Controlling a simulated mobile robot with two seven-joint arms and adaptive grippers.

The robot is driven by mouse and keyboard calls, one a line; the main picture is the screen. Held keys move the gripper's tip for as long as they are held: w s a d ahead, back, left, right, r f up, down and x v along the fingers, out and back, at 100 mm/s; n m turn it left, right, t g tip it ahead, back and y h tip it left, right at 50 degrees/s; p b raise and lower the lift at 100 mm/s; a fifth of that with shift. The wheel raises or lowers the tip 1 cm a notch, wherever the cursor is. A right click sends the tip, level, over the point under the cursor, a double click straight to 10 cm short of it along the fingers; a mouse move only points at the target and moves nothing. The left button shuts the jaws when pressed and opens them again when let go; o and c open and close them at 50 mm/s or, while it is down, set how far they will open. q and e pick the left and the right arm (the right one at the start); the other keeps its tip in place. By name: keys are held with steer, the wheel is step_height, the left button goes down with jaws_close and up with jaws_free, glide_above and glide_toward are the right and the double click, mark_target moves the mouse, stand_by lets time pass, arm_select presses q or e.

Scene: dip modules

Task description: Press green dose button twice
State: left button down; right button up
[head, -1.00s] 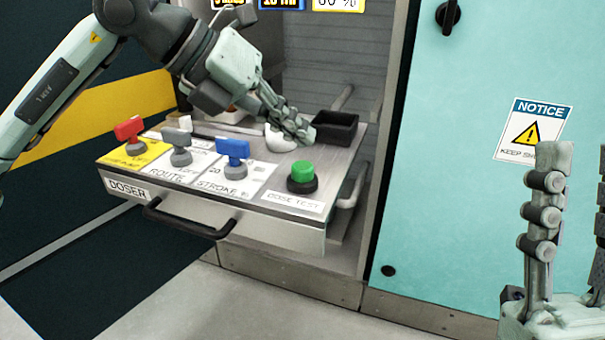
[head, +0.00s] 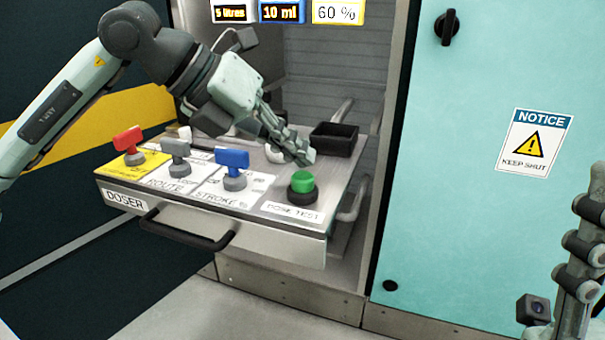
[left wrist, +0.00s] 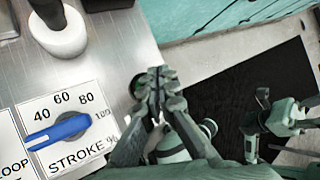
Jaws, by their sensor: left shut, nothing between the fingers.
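The green dose button (head: 302,182) stands in a black collar at the right front of the doser panel (head: 262,183), behind the DOSE TEST label (head: 291,211). My left gripper (head: 308,158) is shut and empty. Its tips are just above and behind the button in the head view; I cannot tell whether they touch it.
Red (head: 128,140), grey (head: 176,148) and blue (head: 233,160) knobs stand left of the button. A black tray (head: 334,138) is behind it. A dark handle (head: 188,232) juts from the panel front. A turquoise door (head: 470,200) is at right.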

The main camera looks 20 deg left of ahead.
mark_target(297, 177)
stand_by(0.8)
arm_select(q)
steer(key=shift+f+b, duration=0.4)
steer(key=shift+f+b, duration=0.55)
steer(key=shift+f, duration=0.15)
stand_by(0.6)
stand_by(0.3)
steer(key=shift+r+p, duration=0.85)
steer(key=shift+r, duration=0.2)
step_height(297, 177, up, 5)
steer(key=p, duration=0.4)
steer(key=shift+r, duration=0.1)
stand_by(0.4)
